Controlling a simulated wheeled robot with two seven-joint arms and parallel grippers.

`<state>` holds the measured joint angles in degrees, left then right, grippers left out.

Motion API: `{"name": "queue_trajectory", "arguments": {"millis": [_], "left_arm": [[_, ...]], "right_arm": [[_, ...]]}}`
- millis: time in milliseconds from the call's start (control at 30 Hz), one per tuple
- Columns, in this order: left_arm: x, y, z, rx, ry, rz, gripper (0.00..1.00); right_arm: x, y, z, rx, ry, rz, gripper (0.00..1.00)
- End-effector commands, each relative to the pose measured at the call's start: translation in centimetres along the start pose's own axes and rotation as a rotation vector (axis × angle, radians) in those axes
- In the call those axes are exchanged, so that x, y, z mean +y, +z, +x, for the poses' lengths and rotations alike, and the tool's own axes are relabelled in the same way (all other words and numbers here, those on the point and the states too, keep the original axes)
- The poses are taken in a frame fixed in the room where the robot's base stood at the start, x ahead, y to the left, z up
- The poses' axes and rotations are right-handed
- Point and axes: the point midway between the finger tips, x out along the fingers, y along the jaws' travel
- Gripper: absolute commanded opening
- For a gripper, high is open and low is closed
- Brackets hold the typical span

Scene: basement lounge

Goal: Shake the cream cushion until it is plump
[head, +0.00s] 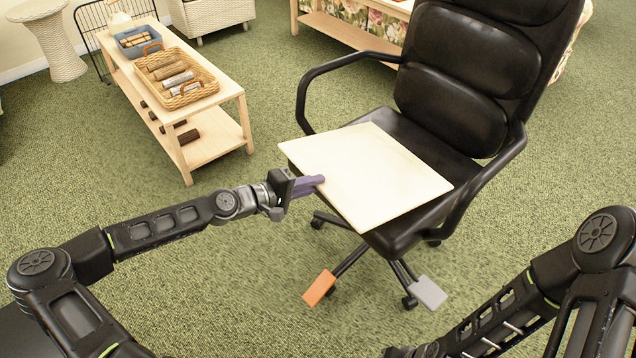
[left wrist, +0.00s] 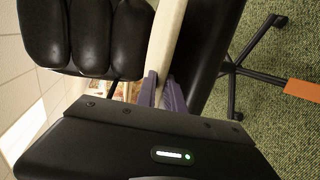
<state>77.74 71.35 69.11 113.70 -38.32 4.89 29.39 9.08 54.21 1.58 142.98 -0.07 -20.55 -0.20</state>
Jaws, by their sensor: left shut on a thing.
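The cream cushion (head: 365,172) is a flat, square pad over the seat of the black office chair (head: 455,75). Its near left edge juts out past the seat. My left gripper (head: 318,181) is shut on that left edge with its purple fingers. In the left wrist view the fingers (left wrist: 163,92) close around the cream cushion (left wrist: 168,35), seen edge-on beside the black seat. I cannot tell whether the cushion rests on the seat or is slightly above it. My right arm shows at the lower right of the head view, but its gripper fingertips are not visible.
A low wooden table (head: 215,150) at the left holds a wicker basket (head: 176,78) and a blue basket (head: 138,42). The chair's armrests (head: 305,90) flank the seat. An orange block (head: 319,288) and a grey block (head: 428,292) sit by the chair base. Green carpet is clear around.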

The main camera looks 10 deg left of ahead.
Motion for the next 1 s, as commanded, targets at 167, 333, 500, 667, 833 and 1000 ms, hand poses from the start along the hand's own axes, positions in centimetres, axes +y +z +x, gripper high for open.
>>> {"name": "queue_trajectory", "arguments": {"millis": [167, 333, 500, 667, 833, 1000], "left_arm": [[1.7, 0.0, -1.6, 0.001, 0.0, 0.001, 0.0], [3.0, 0.0, -3.0, 0.001, 0.0, 0.001, 0.0], [4.3, -0.1, -4.4, 0.002, 0.002, 0.0, 0.0], [5.5, 0.0, -5.6, 0.001, 0.002, 0.001, 0.0], [6.2, 0.0, -6.5, 0.001, 0.003, 0.002, 0.0], [6.1, 0.0, -6.5, 0.001, 0.003, 0.002, 0.0]], "right_arm": [[-0.6, 0.0, -1.6, 0.0, 0.0, -0.001, 0.0], [-1.1, 0.0, -2.8, 0.0, 0.0, 0.0, 0.0], [-1.6, 0.0, -4.1, 0.0, 0.0, 0.0, 0.0], [-2.0, 0.0, -5.3, 0.0, 0.0, 0.0, 0.0], [-2.3, -0.1, -5.9, 0.0, 0.0, 0.0, 0.0], [-2.3, -0.1, -5.9, 0.0, 0.0, 0.0, 0.0]]}}
